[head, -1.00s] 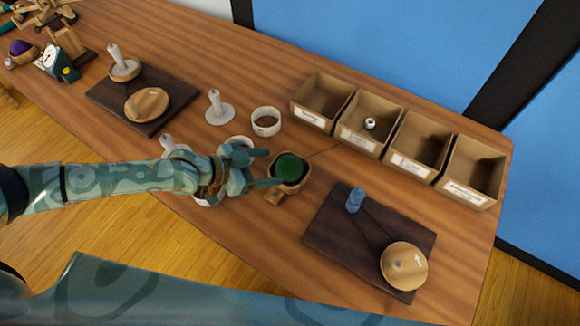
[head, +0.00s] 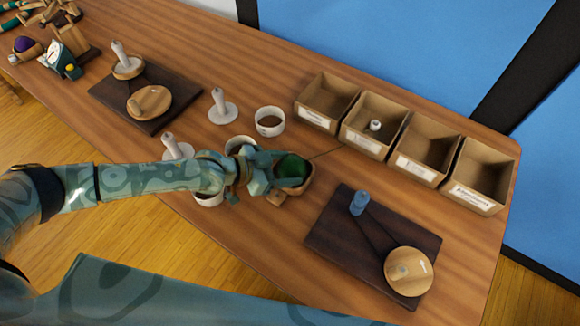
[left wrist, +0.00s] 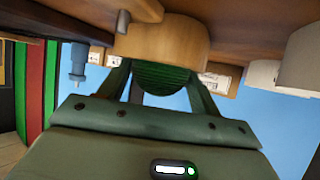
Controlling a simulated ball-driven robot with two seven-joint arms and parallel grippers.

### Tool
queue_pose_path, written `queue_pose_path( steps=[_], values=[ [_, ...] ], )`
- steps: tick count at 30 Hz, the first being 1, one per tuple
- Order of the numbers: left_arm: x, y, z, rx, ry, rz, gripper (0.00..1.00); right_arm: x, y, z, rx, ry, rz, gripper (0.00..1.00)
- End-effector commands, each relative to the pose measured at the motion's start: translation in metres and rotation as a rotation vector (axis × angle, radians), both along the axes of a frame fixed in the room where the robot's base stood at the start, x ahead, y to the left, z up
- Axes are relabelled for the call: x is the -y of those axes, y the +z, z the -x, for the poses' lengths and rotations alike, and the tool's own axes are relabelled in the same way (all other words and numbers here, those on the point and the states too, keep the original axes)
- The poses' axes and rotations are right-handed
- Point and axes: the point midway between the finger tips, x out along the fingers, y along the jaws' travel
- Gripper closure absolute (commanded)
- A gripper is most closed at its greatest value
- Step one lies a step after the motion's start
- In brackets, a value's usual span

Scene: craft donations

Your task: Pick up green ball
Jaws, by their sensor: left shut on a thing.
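The green ball (head: 291,168) sits in a wooden bowl-like holder (head: 304,184) near the middle of the table. It also shows in the left wrist view (left wrist: 163,77), between the two fingers and against the wooden holder (left wrist: 165,42). My left gripper (head: 278,170) is shut on the green ball, which is still in the holder. The fingers hide part of the ball in the head view. My right gripper is not in view.
A dark board (head: 335,232) with a blue peg (head: 358,201) and wooden disc (head: 408,270) lies to the right. Several open cardboard bins (head: 325,102) stand behind. White cups (head: 269,121) and white-handled pieces (head: 222,106) stand close by. The purple ball (head: 24,43) is far left.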

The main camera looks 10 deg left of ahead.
Motion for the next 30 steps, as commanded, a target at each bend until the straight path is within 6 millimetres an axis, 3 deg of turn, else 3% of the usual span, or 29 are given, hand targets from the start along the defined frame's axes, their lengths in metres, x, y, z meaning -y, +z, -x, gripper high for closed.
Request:
queue_pose_path(
  steps=[5,11,20,24,30],
  values=[
    [0.0,0.007,0.0,0.001,0.0,0.0,0.58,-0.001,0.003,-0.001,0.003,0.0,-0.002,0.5],
    [0.0,0.038,0.0,0.004,-0.001,0.001,0.58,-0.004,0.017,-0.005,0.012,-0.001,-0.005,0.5],
    [-0.022,0.101,0.051,0.002,0.0,-0.001,0.58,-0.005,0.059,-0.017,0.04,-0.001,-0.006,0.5],
    [-0.035,0.111,0.083,-0.003,0.0,-0.002,0.58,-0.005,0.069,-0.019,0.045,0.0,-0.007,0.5],
    [-0.048,0.124,0.113,-0.001,0.0,0.0,0.58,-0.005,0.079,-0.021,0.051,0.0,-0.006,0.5]
  ],
)
